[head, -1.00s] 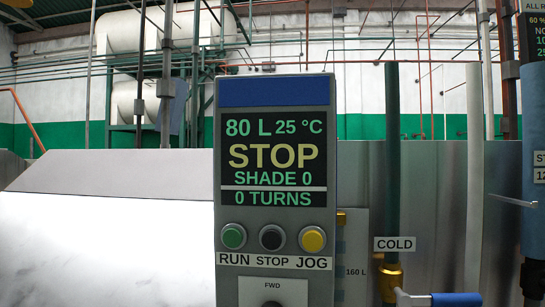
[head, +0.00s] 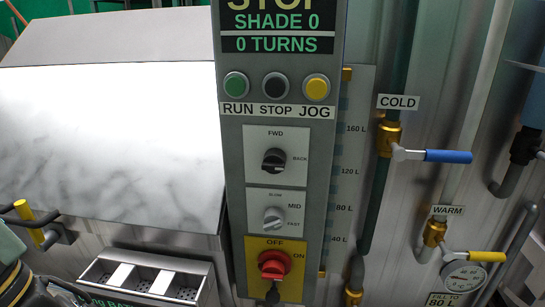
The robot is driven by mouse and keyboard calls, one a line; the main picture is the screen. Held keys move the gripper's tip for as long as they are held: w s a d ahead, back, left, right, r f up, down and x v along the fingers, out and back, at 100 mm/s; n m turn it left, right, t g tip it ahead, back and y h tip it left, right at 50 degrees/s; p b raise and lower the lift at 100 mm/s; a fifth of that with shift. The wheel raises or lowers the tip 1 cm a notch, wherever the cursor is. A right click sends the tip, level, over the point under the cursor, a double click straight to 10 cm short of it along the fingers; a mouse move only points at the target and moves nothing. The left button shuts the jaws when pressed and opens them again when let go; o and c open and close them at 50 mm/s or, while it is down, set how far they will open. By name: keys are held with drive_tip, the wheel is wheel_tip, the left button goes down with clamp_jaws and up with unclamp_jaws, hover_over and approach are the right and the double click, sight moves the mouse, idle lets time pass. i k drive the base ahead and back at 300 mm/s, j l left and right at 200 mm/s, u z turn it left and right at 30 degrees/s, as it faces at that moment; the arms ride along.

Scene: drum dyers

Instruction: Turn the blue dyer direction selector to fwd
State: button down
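The direction selector (head: 274,161) is a black knob on a light plate in the middle of the grey control panel (head: 233,170). FWD is printed above the knob and BACK to its upper right. The knob's handle appears to lie roughly crosswise, not upright towards FWD; its exact pointing is too small to tell. The blue band that topped this panel a second ago is out of the picture now.
Green, black and yellow buttons (head: 275,86) sit above the selector. Below are a speed knob (head: 273,219) and a red OFF switch (head: 273,264). COLD (head: 447,156) and WARM (head: 486,257) valve levers stick out at right. A metal tray (head: 150,281) stands at lower left.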

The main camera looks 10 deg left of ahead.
sight(274, 161)
drive_tip(key=k+j, duration=0.15)
drive_tip(key=j, duration=0.25)
drive_tip(key=k+j, duration=0.1)
drive_tip(key=j, duration=0.3)
drive_tip(key=k+j, duration=0.15)
drive_tip(key=j, duration=0.25)
drive_tip(key=k+j, duration=0.1)
drive_tip(key=j, duration=0.3)
drive_tip(key=z, duration=0.05)
